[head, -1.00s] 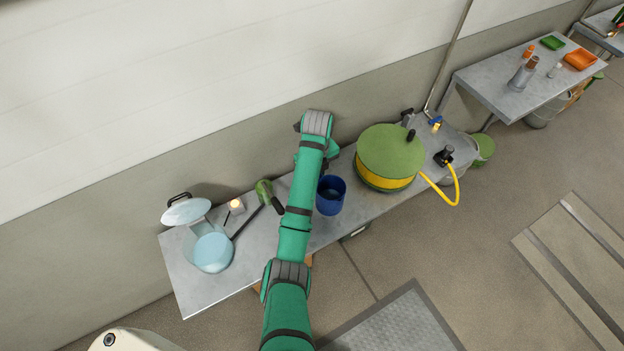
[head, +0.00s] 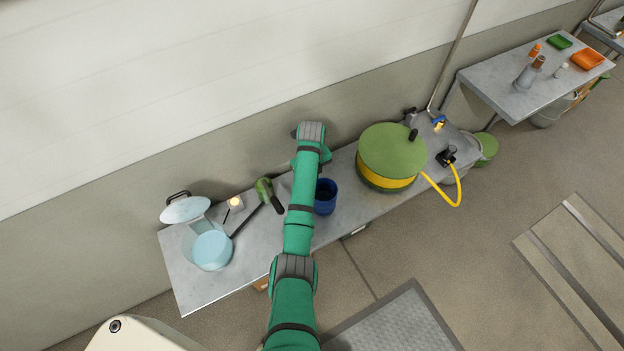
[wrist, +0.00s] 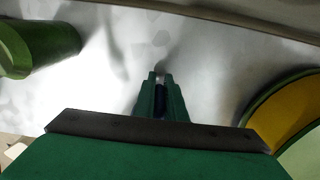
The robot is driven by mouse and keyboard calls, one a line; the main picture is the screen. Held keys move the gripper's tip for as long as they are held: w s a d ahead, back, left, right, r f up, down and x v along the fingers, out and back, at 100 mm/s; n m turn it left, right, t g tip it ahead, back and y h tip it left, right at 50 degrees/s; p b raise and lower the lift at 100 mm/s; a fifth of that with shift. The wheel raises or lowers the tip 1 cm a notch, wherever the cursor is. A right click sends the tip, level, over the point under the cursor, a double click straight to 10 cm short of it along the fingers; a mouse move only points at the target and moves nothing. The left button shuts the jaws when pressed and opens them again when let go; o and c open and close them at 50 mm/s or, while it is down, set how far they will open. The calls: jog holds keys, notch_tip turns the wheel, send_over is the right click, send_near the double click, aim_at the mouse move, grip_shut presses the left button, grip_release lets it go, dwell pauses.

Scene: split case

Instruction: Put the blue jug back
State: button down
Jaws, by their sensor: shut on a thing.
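The blue jug (head: 328,198) shows in the head view just right of my forearm, which covers its left part. Its open top faces up and it looks upright. It is over or on the grey bench between the green tool and the round drum; I cannot tell whether its base touches. My gripper (wrist: 160,82) points at the bench top in the wrist view, shut on a small dark blue part, seemingly the jug. The rest of the jug is hidden there. In the head view my fingers are hidden behind my arm.
A green drum with a yellow band (head: 392,150) stands right of the jug. The wall runs behind the bench (head: 185,285).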

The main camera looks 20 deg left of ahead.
jog(key=shift+f, duration=0.15)
jog(key=c, duration=1.8)
grip_release()
jog(key=shift+s+a, duration=0.1)
jog(key=shift+r, duration=0.5)
notch_tip(320, 180, up, 7)
jog(key=shift+f, duration=0.1)
jog(key=shift+a, duration=0.1)
